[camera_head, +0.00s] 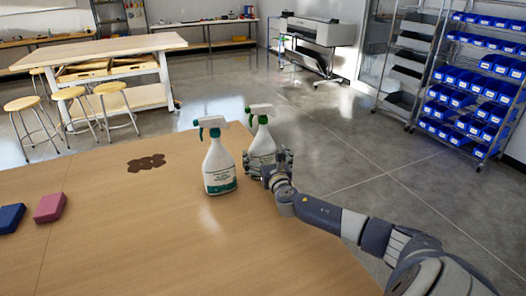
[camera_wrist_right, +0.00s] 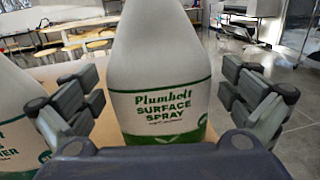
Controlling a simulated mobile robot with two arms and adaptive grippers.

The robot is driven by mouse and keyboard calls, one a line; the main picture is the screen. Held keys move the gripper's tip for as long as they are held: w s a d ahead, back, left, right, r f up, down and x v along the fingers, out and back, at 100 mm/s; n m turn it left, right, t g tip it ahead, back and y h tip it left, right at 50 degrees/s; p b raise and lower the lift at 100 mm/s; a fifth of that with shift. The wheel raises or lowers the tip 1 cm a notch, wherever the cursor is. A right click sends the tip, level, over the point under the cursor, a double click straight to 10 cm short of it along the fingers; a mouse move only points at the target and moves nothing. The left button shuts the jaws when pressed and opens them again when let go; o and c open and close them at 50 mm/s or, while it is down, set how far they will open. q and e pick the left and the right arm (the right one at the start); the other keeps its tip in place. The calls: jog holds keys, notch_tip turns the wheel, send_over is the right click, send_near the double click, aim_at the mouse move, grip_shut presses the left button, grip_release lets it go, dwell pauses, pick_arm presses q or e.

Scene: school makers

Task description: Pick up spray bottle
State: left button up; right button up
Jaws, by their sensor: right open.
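Two white spray bottles with green trigger heads stand upright on the wooden table. The left spray bottle (camera_head: 219,164) is in full view, with a green label band. The right spray bottle (camera_head: 262,142) is partly hidden behind my right gripper (camera_head: 270,163). In the right wrist view, a spray bottle labelled "Plumbolt Surface Spray" (camera_wrist_right: 160,75) stands between the two open fingers of my right gripper (camera_wrist_right: 160,100), with gaps on both sides. The other bottle (camera_wrist_right: 15,120) shows at the left edge there, beside the left finger. My left gripper is not in view.
The near table (camera_head: 150,240) holds a blue block (camera_head: 11,217), a pink block (camera_head: 49,207) and a brown stain (camera_head: 147,163). Its right edge lies close to the bottles. Stools, a workbench (camera_head: 110,50) and shelves with blue bins (camera_head: 475,90) stand farther back.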

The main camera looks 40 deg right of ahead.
aim_at(265, 147)
jog(key=shift+w+d+f, duration=0.1)
jog(key=shift+w+d, duration=0.2)
jog(key=shift+w, duration=0.35)
jog(key=c, duration=1.2)
jog(key=shift+r, duration=0.2)
jog(key=c, duration=0.5)
jog(key=shift+o, duration=0.2)
jog(key=shift+r, duration=0.1)
jog(key=shift+d+r, duration=0.1)
jog(key=shift+r, duration=0.45)
notch_tip(265, 147, up, 2)
jog(key=shift+r, duration=0.1)
jog(key=s+a+r+b, duration=0.1)
jog(key=s+a, duration=0.9)
jog(key=a, duration=0.2)
jog(key=shift+s+a+r+b, duration=0.15)
jog(key=shift+a+r+b, duration=0.1)
jog(key=shift+b, duration=0.15)
